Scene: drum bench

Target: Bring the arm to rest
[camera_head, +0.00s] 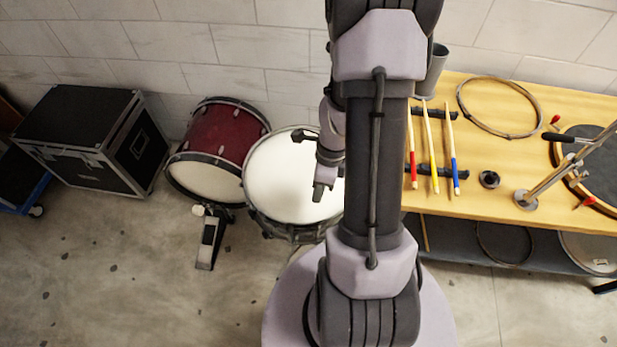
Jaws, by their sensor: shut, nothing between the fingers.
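My arm rises through the middle of the camera_head view, and its far end hangs just left of the upper link. My gripper (319,193) is shut and empty, pointing down in front of the white head of the snare drum (275,180). I cannot tell its height above the drum head. The upper link hides the drum's right side and part of my wrist.
A wooden bench (500,205) at right holds red, yellow and blue sticks (433,150), a hoop (463,108) and a round drum part (590,165). A maroon drum (222,135), a pedal (209,240) and a black case (80,130) stand left. Front-left floor is clear.

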